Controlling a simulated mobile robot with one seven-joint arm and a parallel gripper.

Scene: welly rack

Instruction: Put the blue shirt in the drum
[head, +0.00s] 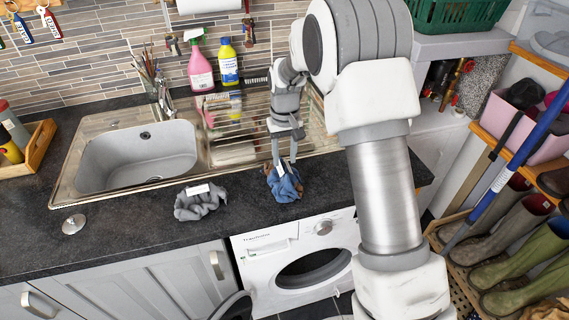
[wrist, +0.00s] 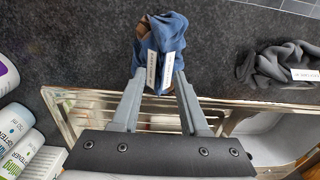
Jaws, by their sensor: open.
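The blue shirt (head: 285,185) lies crumpled on the dark worktop near its front edge, above the washing machine, with brown patches and a white label. It also shows in the wrist view (wrist: 168,35). My gripper (head: 285,163) points down at the shirt. In the wrist view its open fingers (wrist: 160,78) reach the near side of the shirt, with white labels between or beside the tips; whether they touch the cloth I cannot tell. The drum (head: 313,268) is the dark round opening in the white washing machine (head: 268,245) below the worktop. Its door (head: 233,307) stands open to the left.
A grey garment (head: 199,204) with a white label lies left of the shirt. Behind are a steel sink (head: 140,160), a pink spray bottle (head: 200,68) and a yellow bottle (head: 228,65). A boot rack (head: 455,285) and a blue pole (head: 515,165) stand at right.

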